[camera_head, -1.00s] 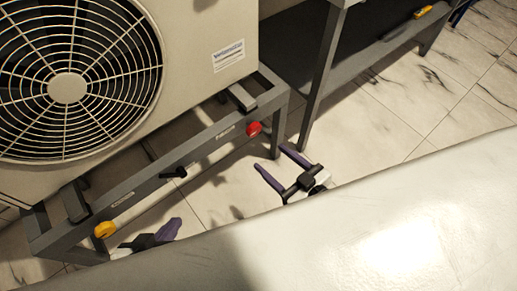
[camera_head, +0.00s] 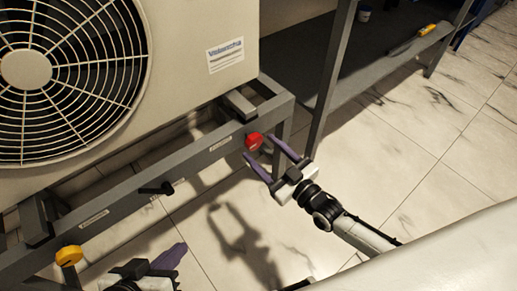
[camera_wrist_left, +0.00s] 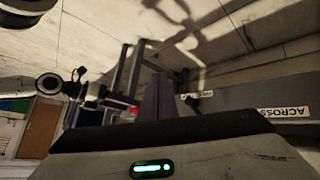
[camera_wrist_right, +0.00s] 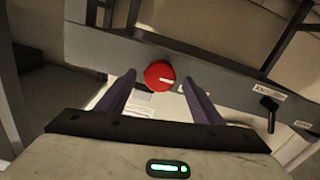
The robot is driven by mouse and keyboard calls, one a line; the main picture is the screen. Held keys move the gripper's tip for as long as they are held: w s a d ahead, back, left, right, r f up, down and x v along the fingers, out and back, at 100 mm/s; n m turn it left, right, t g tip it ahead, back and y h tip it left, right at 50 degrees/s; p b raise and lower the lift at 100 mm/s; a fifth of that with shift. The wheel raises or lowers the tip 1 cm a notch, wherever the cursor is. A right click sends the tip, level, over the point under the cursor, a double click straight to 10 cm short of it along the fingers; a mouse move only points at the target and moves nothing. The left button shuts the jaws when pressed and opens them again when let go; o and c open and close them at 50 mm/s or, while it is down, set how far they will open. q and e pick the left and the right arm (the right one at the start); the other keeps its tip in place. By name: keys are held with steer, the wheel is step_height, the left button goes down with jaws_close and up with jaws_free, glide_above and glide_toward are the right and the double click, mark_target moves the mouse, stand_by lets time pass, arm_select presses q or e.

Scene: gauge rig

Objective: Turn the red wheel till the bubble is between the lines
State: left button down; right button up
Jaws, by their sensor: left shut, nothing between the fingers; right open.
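The red wheel (camera_head: 254,141) sits on the front rail of the grey frame under the fan unit. In the right wrist view the red wheel (camera_wrist_right: 159,75) shows a pale mark and lies ahead, between the two purple fingers. My right gripper (camera_head: 272,158) is open, its fingertips close to the wheel; I cannot tell whether they touch it. My left gripper (camera_head: 176,254) is shut and empty, low at the left near the yellow knob (camera_head: 69,256). It also shows in the left wrist view (camera_wrist_left: 157,92). I cannot make out a bubble or its lines.
The fan unit (camera_head: 190,40) stands on the grey frame (camera_head: 120,195). A black lever (camera_head: 157,188) is on the rail between the yellow knob and the red wheel. A grey bench (camera_head: 385,65) stands at the right. The tiled floor (camera_head: 400,150) is clear.

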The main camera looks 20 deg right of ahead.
arm_select(q)
steer(key=shift+w+d+r, duration=0.1)
steer(key=shift+d+r, duration=0.15)
steer(key=shift+r, duration=0.1)
arm_select(e)
steer(key=shift+x, duration=1.3)
steer(key=c, duration=1.1)
steer(key=shift+o, duration=0.2)
arm_select(q)
steer(key=shift+r, duration=0.1)
arm_select(e)
steer(key=shift+n, duration=0.4)
